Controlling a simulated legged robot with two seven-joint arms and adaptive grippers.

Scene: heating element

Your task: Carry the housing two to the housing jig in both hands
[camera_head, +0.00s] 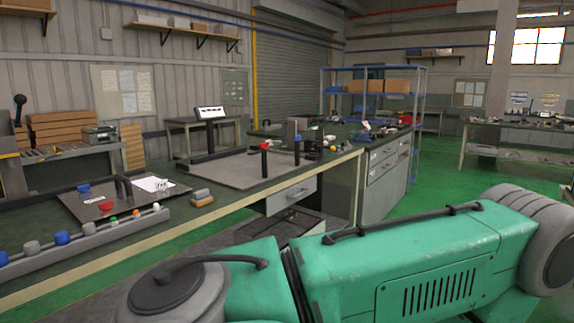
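Neither of my grippers is in view. I cannot tell for sure which thing is housing two or which is the housing jig. A flat grey plate (235,170) lies on the long bench, with a red-topped black post (265,160) and another dark post at its edge. A dark board (85,208) lies further left on the bench. It carries a black upright handle-like part, a red bowl-shaped part (106,205), a blue part (83,188) and a white sheet (153,184).
A rail (85,238) with several coloured knobs runs along the bench's front left. Small orange and grey blocks (202,197) sit beside the board. A blue shelf rack (372,86) stands behind. Open green floor (450,175) lies at right, before another bench (520,147).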

